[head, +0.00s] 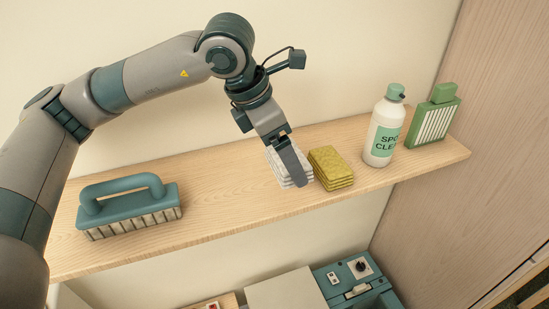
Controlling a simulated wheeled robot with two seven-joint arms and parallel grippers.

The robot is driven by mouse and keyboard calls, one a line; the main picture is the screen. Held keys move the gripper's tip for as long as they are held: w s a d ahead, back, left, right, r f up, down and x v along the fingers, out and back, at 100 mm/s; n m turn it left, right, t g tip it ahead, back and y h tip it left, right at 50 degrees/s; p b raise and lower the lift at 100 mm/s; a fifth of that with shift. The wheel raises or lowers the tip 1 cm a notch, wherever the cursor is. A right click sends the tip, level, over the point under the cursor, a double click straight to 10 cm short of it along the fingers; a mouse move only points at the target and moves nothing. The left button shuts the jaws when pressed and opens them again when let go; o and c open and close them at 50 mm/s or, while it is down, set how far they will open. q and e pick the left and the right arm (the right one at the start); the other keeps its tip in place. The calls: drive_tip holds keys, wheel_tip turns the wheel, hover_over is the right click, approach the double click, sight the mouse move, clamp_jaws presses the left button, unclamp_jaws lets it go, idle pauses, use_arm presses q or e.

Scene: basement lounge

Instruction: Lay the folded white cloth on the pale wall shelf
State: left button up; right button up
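The folded white cloth (276,165) is at the pale wall shelf (225,178), just left of a folded yellow cloth stack. My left gripper (291,166) is right at the white cloth, pointing down, with one finger across the cloth's near side. Parts of the cloth show on both sides of that finger. The other finger is hidden, so I cannot tell whether the gripper grips the cloth or stands loosely around it. The cloth looks level and at shelf height; its underside is hidden. My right gripper is not in view.
The yellow stack (331,168) is close to the gripper's right. A teal-handled brush (128,208) is at the left. Bare shelf lies between brush and cloth. A teal box (352,277) is below.

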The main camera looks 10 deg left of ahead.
sight(271, 152)
use_arm(q)
drive_tip(key=shift+w+a+f, duration=0.25)
drive_tip(key=shift+a+f, duration=0.05)
drive_tip(key=shift+a, duration=0.4)
drive_tip(key=shift+w+a+f+p, duration=0.15)
drive_tip(key=shift+a+f+p, duration=0.25)
drive_tip(key=shift+f, duration=0.05)
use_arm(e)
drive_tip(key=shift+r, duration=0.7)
use_arm(q)
drive_tip(key=shift+f+p, duration=0.5)
drive_tip(key=shift+p, duration=0.1)
drive_tip(key=shift+f+p, duration=0.8)
drive_tip(key=shift+f, duration=0.7)
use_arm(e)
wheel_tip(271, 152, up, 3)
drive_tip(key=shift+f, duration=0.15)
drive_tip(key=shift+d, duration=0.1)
